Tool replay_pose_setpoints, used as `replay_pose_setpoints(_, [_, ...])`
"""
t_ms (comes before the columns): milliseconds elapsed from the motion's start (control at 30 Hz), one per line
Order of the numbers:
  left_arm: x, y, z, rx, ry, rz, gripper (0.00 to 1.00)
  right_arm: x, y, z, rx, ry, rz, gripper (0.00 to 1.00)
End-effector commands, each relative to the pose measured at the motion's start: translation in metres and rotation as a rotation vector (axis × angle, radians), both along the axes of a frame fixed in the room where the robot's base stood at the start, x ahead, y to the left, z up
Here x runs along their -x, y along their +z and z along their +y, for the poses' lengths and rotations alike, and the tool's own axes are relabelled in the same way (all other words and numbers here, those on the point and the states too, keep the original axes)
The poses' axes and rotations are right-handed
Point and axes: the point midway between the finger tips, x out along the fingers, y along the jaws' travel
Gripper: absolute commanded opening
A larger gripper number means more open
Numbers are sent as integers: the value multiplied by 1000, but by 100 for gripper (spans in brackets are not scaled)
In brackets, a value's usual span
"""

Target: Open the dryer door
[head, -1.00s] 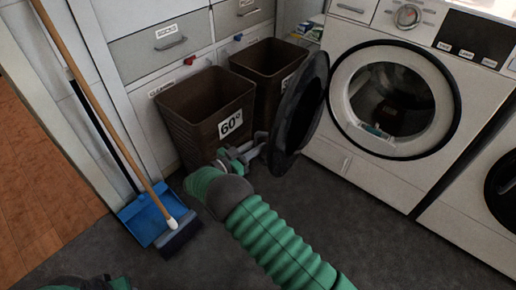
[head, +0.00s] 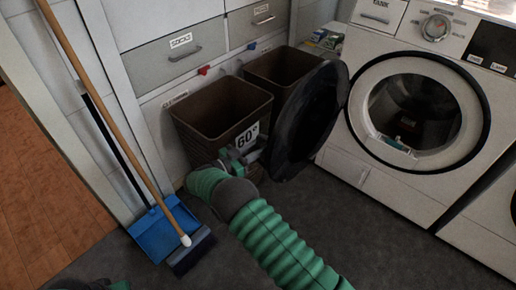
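The dryer door (head: 306,122) is a round dark door with a black rim, swung wide open to the left of the white dryer (head: 392,190). The dryer's round opening (head: 415,108) is uncovered, and a small light-coloured item lies at its lower lip. My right gripper (head: 252,156) is at the door's left edge, in front of the brown bins. Its fingers are small and partly hidden by the door, so whether they are shut on it does not show. Of my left arm only a green bit shows at the bottom left edge; its gripper is out of view.
Two brown bins (head: 205,106) stand behind the door, the front one labelled 60°. A blue dustpan (head: 160,232) and a broom (head: 120,130) lean at the left. A second machine (head: 490,222) stands at the right. The dark floor in front is clear.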

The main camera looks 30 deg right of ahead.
Motion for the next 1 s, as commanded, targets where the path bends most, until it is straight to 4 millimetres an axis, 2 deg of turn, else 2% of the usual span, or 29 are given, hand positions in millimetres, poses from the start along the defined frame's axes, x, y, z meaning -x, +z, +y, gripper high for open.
replay_pose_setpoints(33, [0,0,0,0,0,0,36,0,0,0,0,0,0,31])
replay_pose_setpoints(100, [0,0,0,0,0,0,36,0,0,0,-1,0,0,38])
replay_pose_setpoints(500, [0,0,0,0,0,0,36,0,-1,1,-2,1,1,38])
replay_pose_setpoints(600, [0,3,0,0,0,0,36,1,0,7,-3,3,2,38])
replay_pose_setpoints(767, [0,16,0,0,0,0,36,6,2,38,-4,5,3,38])
replay_pose_setpoints(1000, [0,32,0,0,0,0,36,19,0,109,-3,4,2,38])
